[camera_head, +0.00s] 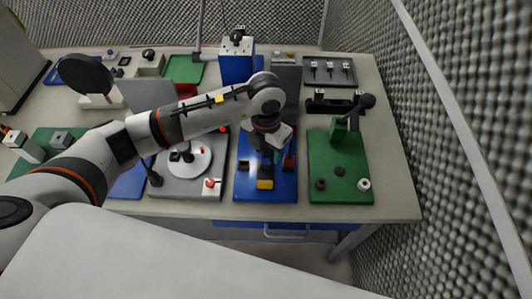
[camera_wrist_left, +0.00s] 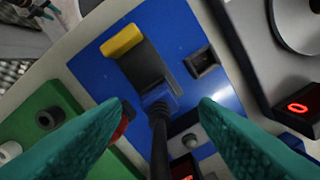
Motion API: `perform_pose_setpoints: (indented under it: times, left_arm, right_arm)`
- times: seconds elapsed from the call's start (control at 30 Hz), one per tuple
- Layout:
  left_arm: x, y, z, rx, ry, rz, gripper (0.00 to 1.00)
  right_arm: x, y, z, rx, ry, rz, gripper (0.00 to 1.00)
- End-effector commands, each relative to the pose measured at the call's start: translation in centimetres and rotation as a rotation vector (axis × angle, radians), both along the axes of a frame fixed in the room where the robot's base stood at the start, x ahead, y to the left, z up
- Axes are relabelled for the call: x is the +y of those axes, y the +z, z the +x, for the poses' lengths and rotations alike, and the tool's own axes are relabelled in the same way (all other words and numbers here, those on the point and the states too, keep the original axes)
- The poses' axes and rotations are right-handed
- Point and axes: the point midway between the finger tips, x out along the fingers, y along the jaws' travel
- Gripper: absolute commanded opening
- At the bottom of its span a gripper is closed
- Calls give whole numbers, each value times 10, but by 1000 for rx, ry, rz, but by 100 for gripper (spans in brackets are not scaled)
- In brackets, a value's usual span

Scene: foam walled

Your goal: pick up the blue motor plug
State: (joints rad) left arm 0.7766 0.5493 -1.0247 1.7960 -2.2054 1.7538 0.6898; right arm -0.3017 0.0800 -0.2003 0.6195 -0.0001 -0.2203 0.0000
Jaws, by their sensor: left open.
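The blue motor plug (camera_wrist_left: 159,97) shows in the left wrist view, at the end of a thick black cable. It sits at the near end of a black motor-like block with a yellow end (camera_wrist_left: 122,40), on a blue board (camera_wrist_left: 88,62). My left gripper (camera_wrist_left: 162,105) is open, its teal fingers on either side of the plug and cable, with gaps on both sides. In the head view my left gripper (camera_head: 271,148) is over the blue board (camera_head: 247,190) and hides the plug.
A green board (camera_head: 350,188) with a dark upright part stands right of the blue board. A grey unit with a round white dial (camera_head: 185,160) stands on the left. Small red displays (camera_wrist_left: 298,107) and a black socket (camera_wrist_left: 201,62) are near the fingers. The table's front edge is close.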

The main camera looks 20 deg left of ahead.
Motion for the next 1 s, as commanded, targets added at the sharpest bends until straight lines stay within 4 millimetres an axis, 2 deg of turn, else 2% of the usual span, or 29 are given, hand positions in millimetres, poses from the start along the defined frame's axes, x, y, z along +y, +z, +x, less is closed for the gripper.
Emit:
perform_pose_setpoints:
  times: [0.03, 0.2, 0.4, 0.47, 0.7, 1.0]
  left_arm:
    - [0, -5, -1, 4, 1, -1, 55]
    - [0, -19, 0, 0, 0, -1, 55]
    - [0, -20, 0, -2, -1, -2, 55]
    - [0, -20, 0, -1, -1, -1, 47]
    - [0, -20, 1, -1, -1, -1, 8]
    - [-1, -15, 1, -3, 0, -2, 7]
  right_arm:
    - [0, 5, 0, 0, 0, 0, 36]
    - [1, 7, 0, -1, -1, 1, 36]
    - [1, 6, 1, -1, -1, 1, 36]
    - [1, 6, 1, -2, -1, 1, 36]
    - [1, 7, 1, -2, -1, 1, 36]
    - [1, 4, 2, -3, -1, 2, 36]
